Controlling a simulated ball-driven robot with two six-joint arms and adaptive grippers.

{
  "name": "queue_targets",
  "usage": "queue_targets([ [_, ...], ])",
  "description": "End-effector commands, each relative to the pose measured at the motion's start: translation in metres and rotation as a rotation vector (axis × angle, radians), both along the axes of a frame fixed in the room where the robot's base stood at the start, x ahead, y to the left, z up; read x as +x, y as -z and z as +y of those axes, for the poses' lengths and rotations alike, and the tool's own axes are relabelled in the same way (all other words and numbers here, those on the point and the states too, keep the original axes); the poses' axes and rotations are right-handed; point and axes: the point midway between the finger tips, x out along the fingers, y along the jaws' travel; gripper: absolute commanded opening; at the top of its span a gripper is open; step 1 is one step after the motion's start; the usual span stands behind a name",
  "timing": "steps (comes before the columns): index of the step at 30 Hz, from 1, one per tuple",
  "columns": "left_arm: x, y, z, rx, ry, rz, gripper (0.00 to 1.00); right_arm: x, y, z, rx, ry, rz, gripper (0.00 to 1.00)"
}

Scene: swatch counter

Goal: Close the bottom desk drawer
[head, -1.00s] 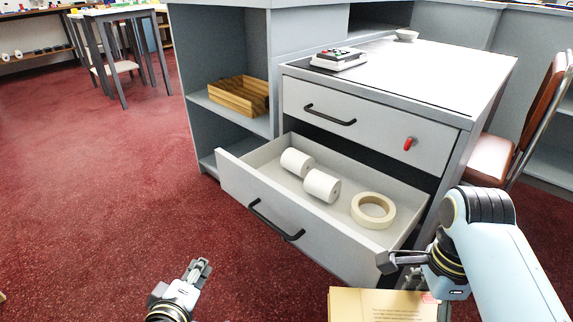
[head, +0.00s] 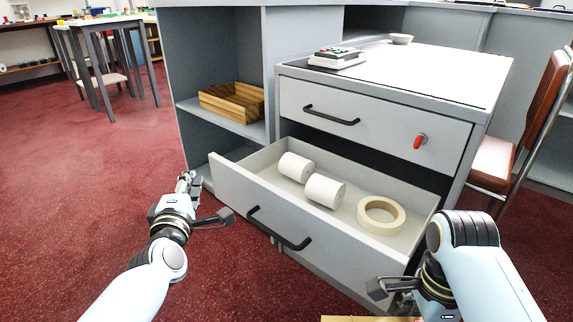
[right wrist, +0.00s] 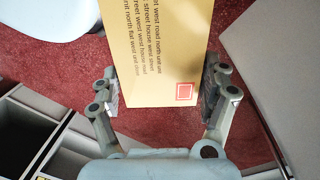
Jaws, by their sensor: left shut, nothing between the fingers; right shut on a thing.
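The open drawer (head: 228,185), the lower of the two drawer fronts I see clearly, is pulled far out of the grey desk cabinet (head: 462,160). It has a black bar handle (head: 280,230). Two white rolls (head: 324,190) and a cream tape ring (head: 381,214) lie inside. My left gripper (head: 187,182) is shut and empty, left of the drawer front's left end; I cannot tell whether it touches. My right gripper (right wrist: 160,92) is shut on a tan printed parcel (right wrist: 165,45), beside the drawer front's right end in the head view.
The upper drawer (head: 375,120) is shut, with a red key-like tag (head: 420,141) on it. A calculator-like device (head: 337,58) and a small bowl (head: 401,39) stand on top. A wooden tray (head: 232,102) sits on the left shelf. A brown chair (head: 530,125) stands right. Red floor is clear at left.

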Motion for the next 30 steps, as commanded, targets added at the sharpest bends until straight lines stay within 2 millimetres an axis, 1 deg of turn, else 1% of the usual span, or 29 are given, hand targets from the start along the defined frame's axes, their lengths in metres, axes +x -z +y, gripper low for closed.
queue_targets([
  [1, 0.011, 0.002, 0.002, -0.001, 0.000, 0.000, 0.00, -0.001, 0.005, 0.000, 0.000, 0.000, 0.004, 0.46],
  [3, 0.025, 0.002, 0.004, 0.000, 0.000, 0.000, 0.00, -0.002, 0.009, 0.000, 0.000, 0.000, 0.006, 0.46],
  [9, 0.046, 0.002, -0.014, -0.002, 0.000, 0.002, 0.00, -0.004, 0.015, 0.000, 0.000, 0.000, 0.011, 0.46],
  [12, 0.052, 0.001, -0.018, -0.001, 0.000, 0.001, 0.00, -0.004, 0.017, 0.000, 0.001, 0.000, 0.012, 0.46],
  [16, 0.055, 0.001, -0.020, 0.000, 0.001, 0.001, 0.00, -0.004, 0.017, 0.000, 0.001, 0.000, 0.012, 0.46],
  [26, 0.055, 0.001, -0.020, 0.000, 0.000, 0.001, 0.00, -0.004, 0.017, 0.000, 0.001, 0.000, 0.012, 0.46],
  [30, 0.060, 0.001, -0.017, 0.001, 0.001, 0.000, 0.00, -0.005, 0.020, 0.000, -0.001, 0.000, 0.015, 0.46],
])
